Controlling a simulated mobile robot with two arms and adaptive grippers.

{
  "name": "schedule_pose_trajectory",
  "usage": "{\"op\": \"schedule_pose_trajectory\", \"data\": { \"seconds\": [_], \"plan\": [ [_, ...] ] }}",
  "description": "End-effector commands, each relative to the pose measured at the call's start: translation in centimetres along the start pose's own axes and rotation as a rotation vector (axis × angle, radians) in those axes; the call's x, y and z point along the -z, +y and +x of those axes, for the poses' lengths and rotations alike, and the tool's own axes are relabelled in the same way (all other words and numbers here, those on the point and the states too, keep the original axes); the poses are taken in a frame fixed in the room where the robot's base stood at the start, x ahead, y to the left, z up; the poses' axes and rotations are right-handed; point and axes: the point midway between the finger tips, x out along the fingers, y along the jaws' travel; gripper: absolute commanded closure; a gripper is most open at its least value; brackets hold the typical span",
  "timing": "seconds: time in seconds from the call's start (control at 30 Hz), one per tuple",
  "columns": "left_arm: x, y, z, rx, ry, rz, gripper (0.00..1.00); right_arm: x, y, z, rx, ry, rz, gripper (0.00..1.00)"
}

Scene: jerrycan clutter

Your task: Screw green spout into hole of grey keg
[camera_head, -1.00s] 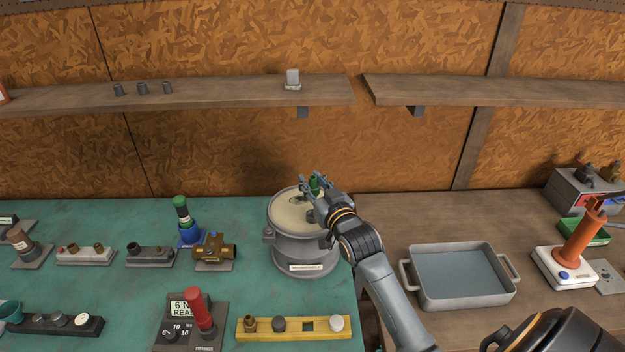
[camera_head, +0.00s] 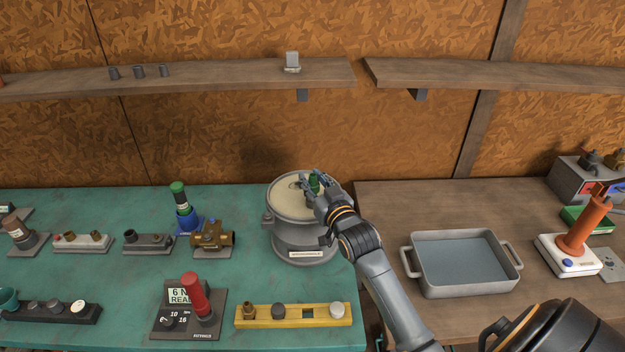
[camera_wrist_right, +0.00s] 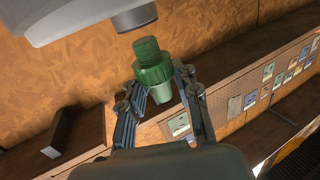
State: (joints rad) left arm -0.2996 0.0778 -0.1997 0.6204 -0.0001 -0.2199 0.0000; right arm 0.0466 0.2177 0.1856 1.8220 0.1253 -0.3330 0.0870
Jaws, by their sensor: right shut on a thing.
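The grey keg (camera_head: 305,232) stands upright at the right end of the green mat, with a pale round top (camera_head: 287,203). My right gripper (camera_head: 313,186) is over the right part of that top, shut on the green spout (camera_head: 314,181). In the right wrist view, the fingers (camera_wrist_right: 160,98) grip the spout (camera_wrist_right: 153,68), its threaded end toward a dark grey round neck (camera_wrist_right: 135,19) on a grey body at the upper left. A gap shows between thread and neck. The keg's hole is not clearly seen. My left gripper is out of view.
A grey tray (camera_head: 410,262) stands right of the keg. A yellow block with fittings (camera_head: 262,325) and a red-handled device (camera_head: 161,320) are in front. A brass valve (camera_head: 213,236) and a blue-based green-capped item (camera_head: 182,207) stand left. A shelf (camera_head: 220,80) runs above.

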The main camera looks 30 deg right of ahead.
Motion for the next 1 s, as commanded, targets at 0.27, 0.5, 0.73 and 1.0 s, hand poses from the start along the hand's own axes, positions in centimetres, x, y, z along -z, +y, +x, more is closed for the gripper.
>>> {"op": "schedule_pose_trajectory", "data": {
  "seconds": [0.27, 0.5, 0.73, 1.0],
  "plan": [
    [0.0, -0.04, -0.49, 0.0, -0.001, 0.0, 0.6, 0.12, -0.01, -0.01, 0.0, 0.0, 0.0, 0.96],
    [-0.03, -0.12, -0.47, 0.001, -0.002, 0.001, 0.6, 0.01, -0.02, -0.01, 0.0, 0.0, 0.0, 0.96],
    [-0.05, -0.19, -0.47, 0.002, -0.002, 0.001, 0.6, 0.02, -0.01, 0.0, 0.0, 0.0, 0.0, 0.96],
    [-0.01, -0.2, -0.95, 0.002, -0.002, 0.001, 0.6, 0.12, 0.0, 0.0, 0.0, 0.0, 0.0, 0.96]
  ]
}}
